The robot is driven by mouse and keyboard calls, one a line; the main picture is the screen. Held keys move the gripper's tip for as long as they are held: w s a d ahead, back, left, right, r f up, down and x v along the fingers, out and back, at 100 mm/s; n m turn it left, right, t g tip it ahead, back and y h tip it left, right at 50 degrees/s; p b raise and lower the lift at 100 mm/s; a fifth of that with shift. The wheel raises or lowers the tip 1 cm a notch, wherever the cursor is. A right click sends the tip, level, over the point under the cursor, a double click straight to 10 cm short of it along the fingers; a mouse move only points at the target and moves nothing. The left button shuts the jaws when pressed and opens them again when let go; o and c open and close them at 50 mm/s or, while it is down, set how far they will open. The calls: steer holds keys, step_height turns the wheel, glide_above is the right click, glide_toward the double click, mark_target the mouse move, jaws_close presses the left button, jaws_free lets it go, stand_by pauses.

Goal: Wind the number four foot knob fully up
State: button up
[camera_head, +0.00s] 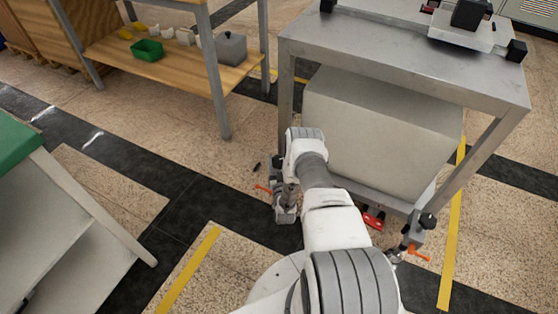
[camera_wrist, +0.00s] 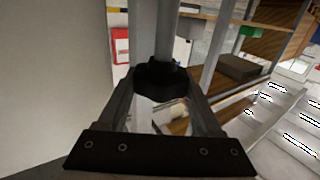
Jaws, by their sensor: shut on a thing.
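In the wrist view, a black lobed knob (camera_wrist: 160,82) sits on a grey upright rod. My gripper (camera_wrist: 162,95) has one finger on each side of the knob and is shut on it. In the head view, my gripper (camera_head: 284,205) is low beside the left front foot of the grey metal table (camera_head: 400,62). An orange lever (camera_head: 263,189) sticks out there. The knob is hidden behind my arm in that view. Another foot with a black knob (camera_head: 427,221) and an orange lever (camera_head: 418,253) stands at the right front corner. No foot number is readable.
A large pale block (camera_head: 380,130) fills the space under the table. A red object (camera_head: 373,220) lies near its lower edge. A wooden-shelved bench (camera_head: 170,62) stands behind left, and a green-topped table (camera_head: 18,150) at the left. The floor between is mostly clear.

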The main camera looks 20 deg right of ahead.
steer(key=c, duration=0.4)
steer(key=shift+n+t+y, duration=0.3)
steer(key=shift+n+y, duration=0.85)
steer(key=shift+y, duration=0.6)
steer(key=shift+n+t+y, duration=0.3)
steer(key=shift+n+y, duration=0.85)
steer(key=shift+y, duration=0.6)
steer(key=shift+c, duration=0.2)
steer(key=o, duration=1.4)
steer(key=shift+s, duration=0.15)
